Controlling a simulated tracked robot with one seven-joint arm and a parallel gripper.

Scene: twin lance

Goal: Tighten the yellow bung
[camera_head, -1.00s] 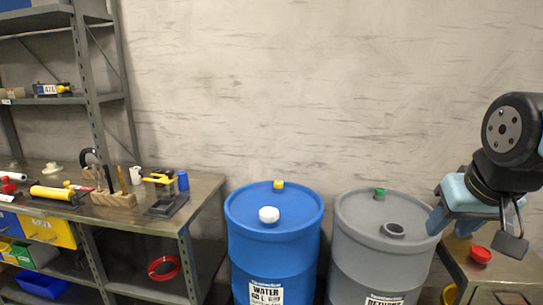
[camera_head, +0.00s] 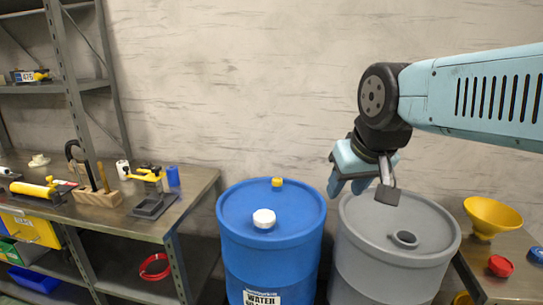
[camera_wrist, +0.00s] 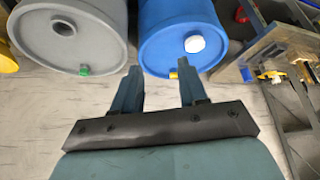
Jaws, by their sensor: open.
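The yellow bung (camera_head: 277,182) sits at the far rim of the blue drum's top (camera_head: 240,208), behind the larger white cap (camera_head: 264,218). In the wrist view the yellow bung (camera_wrist: 174,75) shows small at the drum's near edge, between my two fingertips in the picture. My gripper (camera_head: 346,186) is open and empty. In the head view it hangs over the left part of the grey drum (camera_head: 365,225), right of the blue drum and apart from the bung. The wrist view shows both fingers (camera_wrist: 156,82) spread. The bung's seating cannot be made out.
The grey drum has an open dark hole (camera_head: 405,238); its green bung (camera_wrist: 84,70) shows in the wrist view. A bench (camera_head: 190,205) with tools stands left. A yellow funnel (camera_head: 492,215) and red cap (camera_head: 500,266) are on the right bench. Bare wall lies behind the drums.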

